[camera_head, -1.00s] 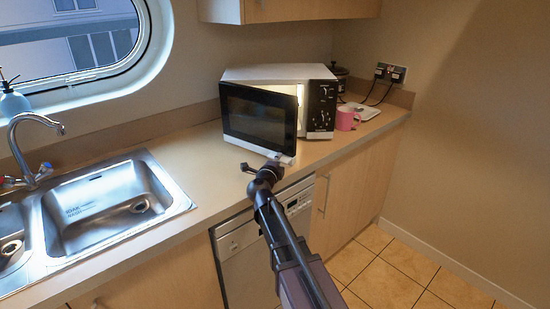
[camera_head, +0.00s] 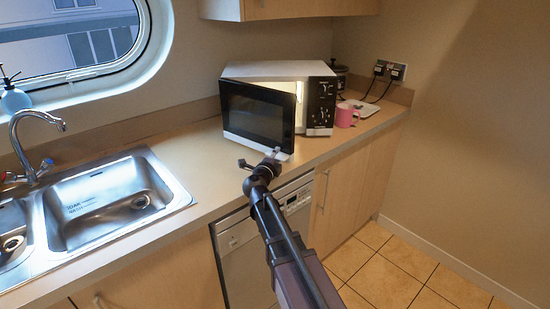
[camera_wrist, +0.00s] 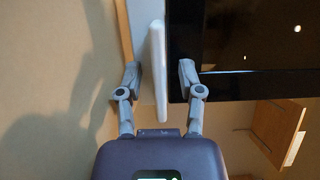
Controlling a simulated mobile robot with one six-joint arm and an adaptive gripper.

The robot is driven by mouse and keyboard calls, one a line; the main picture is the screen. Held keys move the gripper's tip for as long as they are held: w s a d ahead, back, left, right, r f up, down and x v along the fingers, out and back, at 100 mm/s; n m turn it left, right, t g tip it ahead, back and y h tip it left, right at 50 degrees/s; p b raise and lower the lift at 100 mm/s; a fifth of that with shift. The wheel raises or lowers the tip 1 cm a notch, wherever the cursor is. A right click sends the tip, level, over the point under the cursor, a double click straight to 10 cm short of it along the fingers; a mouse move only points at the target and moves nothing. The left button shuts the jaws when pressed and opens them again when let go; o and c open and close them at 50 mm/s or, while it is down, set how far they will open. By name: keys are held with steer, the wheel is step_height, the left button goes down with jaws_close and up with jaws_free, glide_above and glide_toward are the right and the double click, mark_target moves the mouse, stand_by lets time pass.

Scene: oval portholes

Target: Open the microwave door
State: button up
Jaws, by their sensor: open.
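The white microwave (camera_head: 275,71) stands on the counter with its door ajar and its lit inside showing at the right of the door. The black-windowed door (camera_head: 258,114) is swung part way out from the control panel (camera_head: 321,103). My gripper (camera_head: 260,158) is open at the lower front of the door, near its bottom right corner. In the wrist view, a white upright strip (camera_wrist: 158,70) stands between the two spread fingers of my gripper (camera_wrist: 160,78). The right finger overlaps the black door panel (camera_wrist: 230,35). I cannot tell whether either finger touches the door.
A pink mug (camera_head: 346,117) and a white plate (camera_head: 362,108) stand right of the microwave. A steel sink (camera_head: 110,200) lies to the left. The counter (camera_head: 195,148) between sink and microwave is clear. A dishwasher (camera_head: 245,262) is below the counter.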

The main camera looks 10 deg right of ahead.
steer(key=shift+s+a, duration=0.1)
steer(key=shift+s, duration=0.05)
steer(key=v, duration=1.1)
steer(key=shift+s+a, duration=0.15)
steer(key=shift+s, duration=0.2)
